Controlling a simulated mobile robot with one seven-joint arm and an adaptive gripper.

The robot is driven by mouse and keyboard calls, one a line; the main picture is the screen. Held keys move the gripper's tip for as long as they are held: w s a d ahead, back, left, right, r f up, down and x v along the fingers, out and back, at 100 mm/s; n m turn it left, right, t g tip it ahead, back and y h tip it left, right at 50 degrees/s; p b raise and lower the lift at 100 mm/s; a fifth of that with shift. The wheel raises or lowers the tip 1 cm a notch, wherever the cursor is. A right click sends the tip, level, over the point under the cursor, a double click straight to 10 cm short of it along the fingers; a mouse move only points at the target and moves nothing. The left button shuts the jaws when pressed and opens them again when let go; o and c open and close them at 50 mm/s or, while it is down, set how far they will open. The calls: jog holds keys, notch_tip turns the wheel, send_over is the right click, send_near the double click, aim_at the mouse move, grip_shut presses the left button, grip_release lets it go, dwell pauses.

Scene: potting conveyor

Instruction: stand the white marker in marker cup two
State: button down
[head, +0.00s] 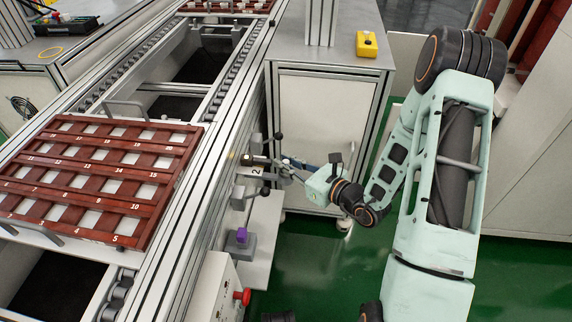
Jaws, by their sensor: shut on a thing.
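My gripper (285,168) reaches in from the right, roughly level, at the side of the conveyor frame. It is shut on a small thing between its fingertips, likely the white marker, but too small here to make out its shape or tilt. The fingertips are close beside a plate with the number 2 (254,172), which appears to label marker cup two. The cup itself cannot be told clearly from the grey and black fittings around it. A black bar with a yellowish end (252,159) lies just above the label.
Dark levers (278,136) stick out near my gripper. Below are a purple block (242,236) on a grey stand and a red knob (243,297). A numbered red-brown tray (128,167) sits on the conveyor. A yellow device (366,44) stands on the cabinet top (335,50).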

jog(key=shift+r, duration=0.1)
jog(key=c, duration=1.9)
grip_release()
jog(key=p+v, duration=0.2)
jog(key=v, duration=1)
jog(key=shift+a, duration=0.1)
